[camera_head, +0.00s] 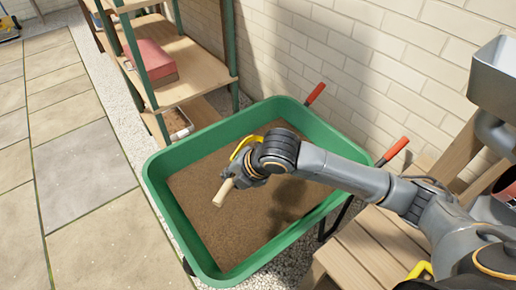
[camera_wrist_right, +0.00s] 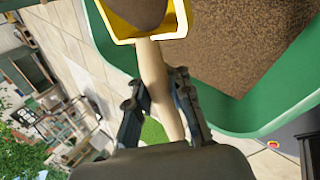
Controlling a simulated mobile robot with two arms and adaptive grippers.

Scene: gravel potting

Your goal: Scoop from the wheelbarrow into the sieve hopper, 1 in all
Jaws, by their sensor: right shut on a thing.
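The green wheelbarrow (camera_head: 163,198) stands in the middle of the head view, holding a broad bed of brown granular material (camera_head: 222,232). My right gripper (camera_head: 249,172) is over it, shut on the light wooden handle of a yellow scoop (camera_head: 242,146). In the right wrist view the scoop (camera_wrist_right: 119,27) lies ahead of my right gripper (camera_wrist_right: 158,92), with brown material in its bowl. The wheelbarrow rim (camera_wrist_right: 262,112) shows beside it. My arm partly hides the scoop in the head view. A grey box-shaped hopper (camera_head: 494,82), apparently the sieve hopper, is at the upper right; its inside is mostly hidden. My left gripper is out of view.
A wooden shelf (camera_head: 190,62) with a red block (camera_head: 151,61) stands behind the wheelbarrow at the left. The wheelbarrow's red-gripped handles (camera_head: 395,150) point toward the brick wall. A wooden bench (camera_head: 352,262) is at the lower right.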

